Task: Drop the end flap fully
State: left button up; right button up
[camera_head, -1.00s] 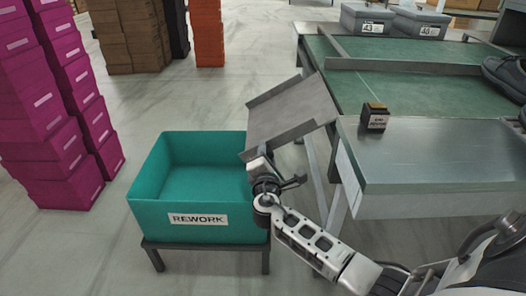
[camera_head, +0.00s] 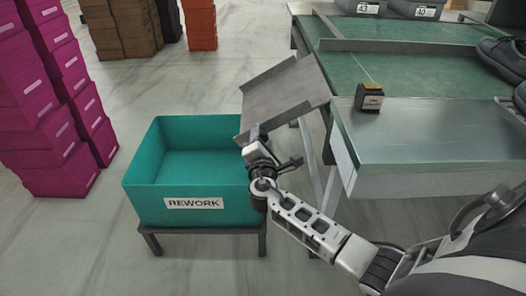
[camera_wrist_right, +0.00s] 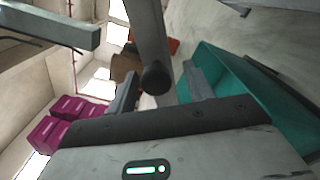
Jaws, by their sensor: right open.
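The end flap (camera_head: 285,97) is a grey metal panel with raised side lips at the left end of the work table. It slopes down to the left, its low edge above the near right part of the teal bin. My right gripper (camera_head: 256,141) is at the flap's low near corner. In the right wrist view its two fingers (camera_wrist_right: 160,88) are apart, with a dark round knob (camera_wrist_right: 155,77) on a grey bar showing between them. I cannot tell whether the fingers touch it. My left gripper is not in view.
The teal REWORK bin (camera_head: 146,198) stands on a low dark stand (camera_head: 190,230) below the flap. The table (camera_head: 440,130) carries a small dark labelled block (camera_head: 369,98), grey boxes (camera_head: 412,10) and dark shoes (camera_head: 505,57). Magenta boxes (camera_head: 45,130) are stacked at left.

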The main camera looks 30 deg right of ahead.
pick_arm(q)
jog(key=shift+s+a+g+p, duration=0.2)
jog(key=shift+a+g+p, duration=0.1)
jog(key=shift+p, duration=0.55)
pick_arm(e)
jog(key=v, duration=1.5)
jog(key=shift+s, duration=0.25)
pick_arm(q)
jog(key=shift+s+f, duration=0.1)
pick_arm(e)
jog(key=shift+a+f, duration=0.1)
